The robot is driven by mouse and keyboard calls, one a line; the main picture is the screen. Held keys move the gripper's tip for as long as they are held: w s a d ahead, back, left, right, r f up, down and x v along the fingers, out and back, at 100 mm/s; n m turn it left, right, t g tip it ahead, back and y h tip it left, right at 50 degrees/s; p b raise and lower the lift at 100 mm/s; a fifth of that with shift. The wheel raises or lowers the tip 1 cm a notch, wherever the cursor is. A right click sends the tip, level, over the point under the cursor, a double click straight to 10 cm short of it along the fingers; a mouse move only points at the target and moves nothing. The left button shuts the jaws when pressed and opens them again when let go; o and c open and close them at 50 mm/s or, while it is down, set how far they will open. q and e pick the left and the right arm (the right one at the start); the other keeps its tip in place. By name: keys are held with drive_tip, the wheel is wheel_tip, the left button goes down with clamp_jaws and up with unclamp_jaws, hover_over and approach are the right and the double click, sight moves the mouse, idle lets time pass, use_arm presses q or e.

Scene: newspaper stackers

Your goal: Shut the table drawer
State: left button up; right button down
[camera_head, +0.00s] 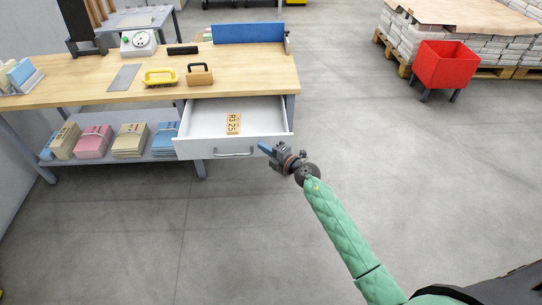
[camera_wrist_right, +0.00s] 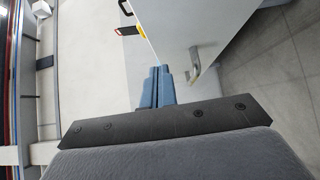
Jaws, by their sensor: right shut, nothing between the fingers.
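The table drawer (camera_head: 190,148) is pulled out below the wooden tabletop, at its right end. It is light grey with a bar handle (camera_head: 235,152) on its front. Inside lies a tan block with dark markings (camera_head: 234,123). My right gripper (camera_head: 263,146) has blue fingers, shut and empty, close to the drawer front, right of the handle. In the right wrist view the shut fingers (camera_wrist_right: 157,84) are near the front panel's edge, with the handle (camera_wrist_right: 194,65) to their right. I cannot tell whether they touch the panel. My left gripper is not in view.
The tabletop (camera_head: 110,92) holds a yellow-handled tool (camera_head: 160,77), a brown block with a black handle (camera_head: 199,75) and a grey plate (camera_head: 124,77). Paper stacks sit on the lower shelf (camera_head: 107,154). Floor before the drawer is clear. A red bin (camera_head: 444,65) stands farther right.

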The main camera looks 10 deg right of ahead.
sight(258, 137)
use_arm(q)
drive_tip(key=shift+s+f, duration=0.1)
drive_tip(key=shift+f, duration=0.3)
use_arm(e)
drive_tip(key=shift+w+d, duration=0.2)
drive_tip(key=shift+w, duration=0.9)
drive_tip(key=shift+w, duration=0.1)
